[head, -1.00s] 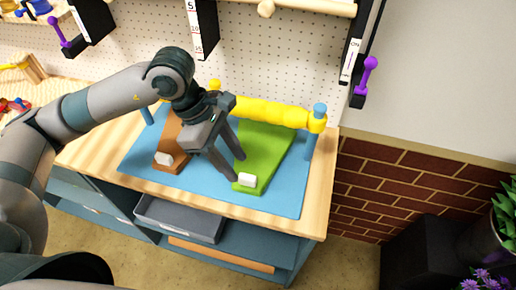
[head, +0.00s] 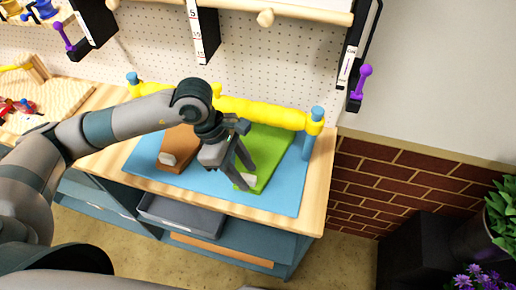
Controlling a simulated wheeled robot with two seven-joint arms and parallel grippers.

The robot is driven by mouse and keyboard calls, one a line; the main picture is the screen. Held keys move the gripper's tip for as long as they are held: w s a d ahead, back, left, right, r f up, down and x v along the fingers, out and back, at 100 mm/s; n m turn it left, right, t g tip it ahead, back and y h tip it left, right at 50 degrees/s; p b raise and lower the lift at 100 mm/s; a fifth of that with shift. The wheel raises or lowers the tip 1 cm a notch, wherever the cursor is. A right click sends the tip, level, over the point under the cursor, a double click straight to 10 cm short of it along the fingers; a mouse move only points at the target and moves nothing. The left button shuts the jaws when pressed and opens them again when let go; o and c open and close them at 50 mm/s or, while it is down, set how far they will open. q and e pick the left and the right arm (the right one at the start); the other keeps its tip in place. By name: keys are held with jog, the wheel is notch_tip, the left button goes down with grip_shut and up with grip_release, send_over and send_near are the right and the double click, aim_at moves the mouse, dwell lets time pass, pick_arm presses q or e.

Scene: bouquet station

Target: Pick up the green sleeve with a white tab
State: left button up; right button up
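The green sleeve (head: 272,145) lies flat on the blue mat (head: 286,196). Its white tab (head: 249,180) is at its near end, partly hidden by a finger. My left gripper (head: 248,179) points down over that end, its two dark fingers apart, with the fingertips close around the tab. I cannot tell whether they touch it. The gripper and wrist hide the left edge of the sleeve. My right gripper is not in view.
A brown sleeve (head: 183,142) with a pale tab lies left of the green one. A yellow roll (head: 265,110) on blue posts runs behind the mat. A grey tray (head: 180,217) sits below the tabletop. The mat's right front part is clear.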

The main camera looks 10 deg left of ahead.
pick_arm(q)
jog(key=shift+f, duration=0.1)
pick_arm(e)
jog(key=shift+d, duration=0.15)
pick_arm(q)
grip_shut()
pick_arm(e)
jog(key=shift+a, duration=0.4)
